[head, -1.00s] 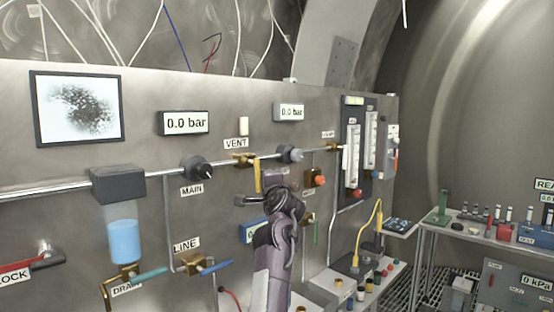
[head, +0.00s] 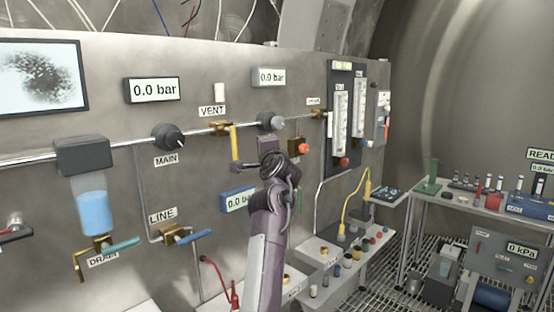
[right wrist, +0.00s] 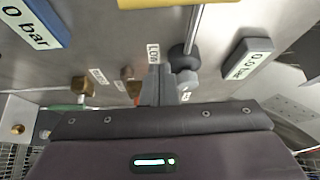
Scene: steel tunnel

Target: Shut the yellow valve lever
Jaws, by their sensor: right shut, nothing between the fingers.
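The yellow valve lever (head: 234,142) hangs straight down from the brass VENT valve (head: 220,128) on the wall panel, across the line of the horizontal pipe. My right gripper (head: 237,167) is at the lever's lower end, its fingertips just below it; I cannot tell whether they touch. In the right wrist view a yellow bar, likely the lever (right wrist: 172,3), crosses the top edge, and the dark fingers (right wrist: 160,84) are together with nothing between them. My left gripper is not in view.
The MAIN knob (head: 168,137) sits left of the valve, and a grey knob (head: 271,121) and an orange knob (head: 303,148) to its right. A blue LINE lever (head: 194,236) is below. A bench with sockets (head: 335,262) juts out at lower right.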

